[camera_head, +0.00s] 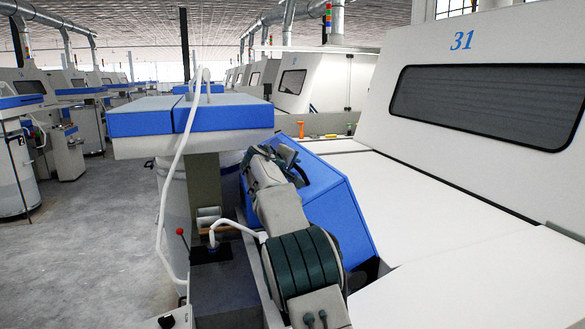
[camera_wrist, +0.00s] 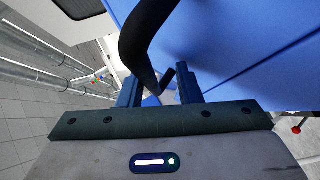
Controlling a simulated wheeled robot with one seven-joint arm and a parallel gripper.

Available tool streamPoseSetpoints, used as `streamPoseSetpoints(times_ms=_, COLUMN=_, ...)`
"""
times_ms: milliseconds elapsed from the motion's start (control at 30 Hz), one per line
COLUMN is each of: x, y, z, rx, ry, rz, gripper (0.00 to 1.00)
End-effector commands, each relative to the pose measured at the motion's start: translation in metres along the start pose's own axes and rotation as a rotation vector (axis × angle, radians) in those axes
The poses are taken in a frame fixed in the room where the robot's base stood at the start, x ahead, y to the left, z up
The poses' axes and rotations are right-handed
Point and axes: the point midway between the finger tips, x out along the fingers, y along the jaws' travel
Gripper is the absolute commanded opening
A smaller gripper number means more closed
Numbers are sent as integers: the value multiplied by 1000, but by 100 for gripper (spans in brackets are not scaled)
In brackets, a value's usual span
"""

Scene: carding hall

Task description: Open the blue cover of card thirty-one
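Card thirty-one (camera_head: 462,40) is the cream machine on the right in the head view, with a blue 31 above a dark window. Its blue cover (camera_head: 338,212) is a sloped panel on the near side, behind my arm. A black curved handle (camera_head: 303,172) stands on the cover. My gripper (camera_head: 284,155) is at the cover's upper left part, close to the handle. In the wrist view, the fingers (camera_wrist: 157,84) are apart. The black handle (camera_wrist: 137,45) passes close to the left finger, its bend showing in the gap. The blue cover (camera_wrist: 235,45) fills the upper right.
A blue-topped white unit (camera_head: 190,118) with a white hose stands left of my arm. Floor at left is open.

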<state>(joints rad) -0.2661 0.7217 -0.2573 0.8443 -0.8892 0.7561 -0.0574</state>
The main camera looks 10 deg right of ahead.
Motion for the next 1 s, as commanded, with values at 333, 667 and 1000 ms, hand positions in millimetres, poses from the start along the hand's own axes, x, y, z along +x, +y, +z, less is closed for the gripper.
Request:
streamPoseSetpoints(times_ms=333, x=-45, y=-6, z=-1, rx=1, ry=6, rz=-2, gripper=34)
streamPoseSetpoints(times_ms=667, x=-113, y=-1, z=3, rx=3, ry=1, rz=1, gripper=34)
streamPoseSetpoints(times_ms=1000, x=-137, y=2, z=2, rx=1, ry=-2, rz=2, gripper=34)
